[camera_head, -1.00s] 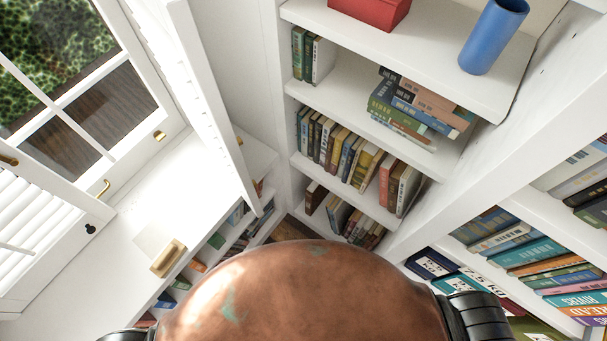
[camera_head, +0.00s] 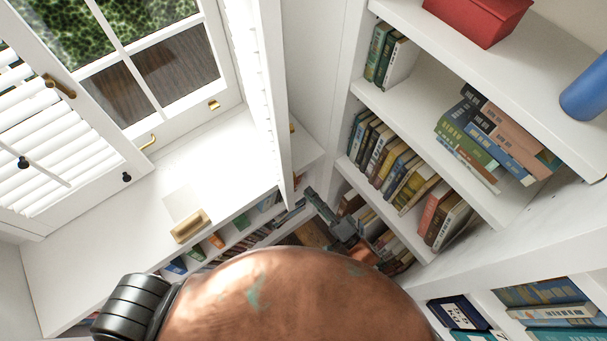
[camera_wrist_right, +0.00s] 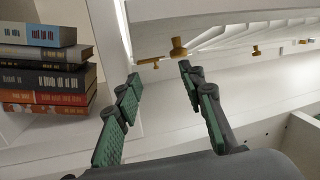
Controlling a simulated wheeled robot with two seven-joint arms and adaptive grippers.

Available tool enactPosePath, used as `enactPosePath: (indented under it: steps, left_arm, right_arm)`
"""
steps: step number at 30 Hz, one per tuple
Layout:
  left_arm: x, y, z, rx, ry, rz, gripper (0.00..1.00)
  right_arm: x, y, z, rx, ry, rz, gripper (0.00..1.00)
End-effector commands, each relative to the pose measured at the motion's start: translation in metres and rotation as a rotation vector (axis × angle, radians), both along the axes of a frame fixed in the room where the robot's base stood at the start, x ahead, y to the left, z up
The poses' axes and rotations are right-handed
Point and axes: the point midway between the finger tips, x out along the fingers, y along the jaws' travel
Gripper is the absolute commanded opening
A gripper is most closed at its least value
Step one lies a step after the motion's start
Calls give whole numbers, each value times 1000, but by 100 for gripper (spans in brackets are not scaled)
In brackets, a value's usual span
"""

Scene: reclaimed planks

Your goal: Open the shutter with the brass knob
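In the head view a white louvred shutter (camera_head: 272,100) stands nearly edge-on at the right of the window, with a small brass knob (camera_head: 292,128) by its edge. A second louvred shutter (camera_head: 60,140), left of the window, carries dark knobs. My right gripper (camera_head: 326,212) is low between the edge-on shutter and the bookcase, partly hidden by my copper body. In the right wrist view its green-padded fingers (camera_wrist_right: 158,88) are apart and empty. A brass knob (camera_wrist_right: 178,48) shows beyond the fingertips, apart from them, before white louvres (camera_wrist_right: 235,38). My left gripper is out of view.
A bookcase (camera_head: 345,165) with several shelves of books stands close on the right. A stack of books (camera_wrist_right: 45,70) is at the left in the wrist view. A white sill (camera_head: 105,225) bears a brass-coloured block (camera_head: 190,226).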

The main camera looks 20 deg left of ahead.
Motion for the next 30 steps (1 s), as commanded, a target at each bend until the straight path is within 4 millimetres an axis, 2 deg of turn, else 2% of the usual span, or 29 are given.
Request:
enactPosePath:
  steps: [1, 3, 6, 18, 30]
  left_arm:
    - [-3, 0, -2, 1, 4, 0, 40]
    - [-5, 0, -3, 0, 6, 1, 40]
    - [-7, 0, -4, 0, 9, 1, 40]
    - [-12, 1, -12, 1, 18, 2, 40]
    - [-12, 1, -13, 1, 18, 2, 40]
  right_arm:
    - [-1, 4, 12, 36, -8, 20, 37]
    - [-1, 8, 25, 69, -13, 38, 37]
    - [3, 17, 32, 82, -15, 45, 37]
    - [31, 63, 46, 77, -13, 41, 37]
    - [36, 71, 49, 75, -12, 40, 37]
